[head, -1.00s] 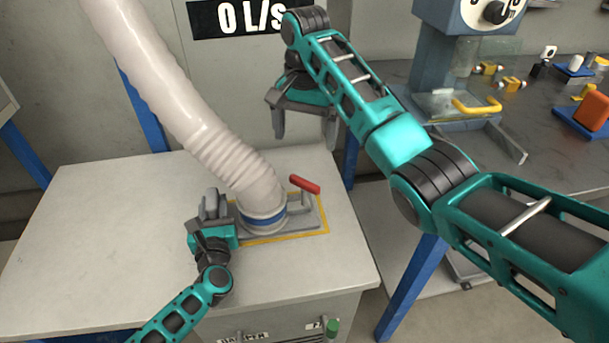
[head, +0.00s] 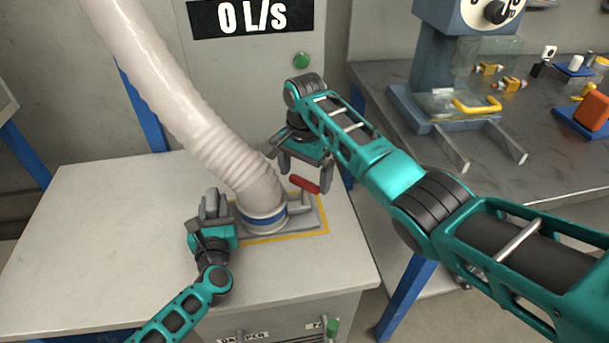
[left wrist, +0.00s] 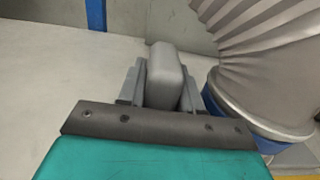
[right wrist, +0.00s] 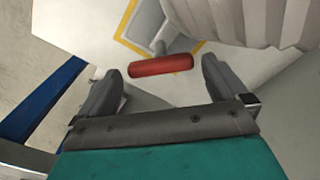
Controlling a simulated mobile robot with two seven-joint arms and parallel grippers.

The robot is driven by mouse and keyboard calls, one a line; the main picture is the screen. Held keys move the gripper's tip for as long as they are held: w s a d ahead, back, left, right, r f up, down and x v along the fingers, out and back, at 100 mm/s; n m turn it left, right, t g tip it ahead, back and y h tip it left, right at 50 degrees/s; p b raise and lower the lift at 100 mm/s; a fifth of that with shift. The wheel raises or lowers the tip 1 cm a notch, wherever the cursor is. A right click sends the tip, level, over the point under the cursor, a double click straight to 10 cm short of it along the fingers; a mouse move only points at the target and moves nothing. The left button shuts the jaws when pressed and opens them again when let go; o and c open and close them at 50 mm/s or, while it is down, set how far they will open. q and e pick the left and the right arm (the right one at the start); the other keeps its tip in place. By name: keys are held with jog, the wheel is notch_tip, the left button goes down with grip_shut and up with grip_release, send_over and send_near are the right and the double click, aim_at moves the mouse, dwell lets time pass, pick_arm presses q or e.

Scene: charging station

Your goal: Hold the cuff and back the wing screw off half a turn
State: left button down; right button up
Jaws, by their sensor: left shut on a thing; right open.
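The pale ribbed hose (head: 215,160) ends in a cuff with a blue band (head: 267,221) on a grey plate (head: 312,224). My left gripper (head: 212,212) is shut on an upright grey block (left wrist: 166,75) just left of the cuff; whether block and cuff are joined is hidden. A red bar (head: 304,185) on a grey post right of the cuff looks like the wing screw. My right gripper (head: 304,177) is open above it. In the right wrist view the red bar (right wrist: 160,65) lies crosswise between the fingers, with a gap at each side.
A yellow outline (head: 285,239) surrounds the plate on the pale cabinet top (head: 100,240). The hose rises close beside my right gripper. A display (head: 250,17) reads 0 L/s. A dark bench (head: 400,130) with a press stands right. The cabinet top's left side is clear.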

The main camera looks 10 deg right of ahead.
jog(key=shift+f, duration=0.55)
jog(key=c, duration=0.9)
jog(key=shift+o, duration=0.2)
jog(key=shift+n, duration=0.3)
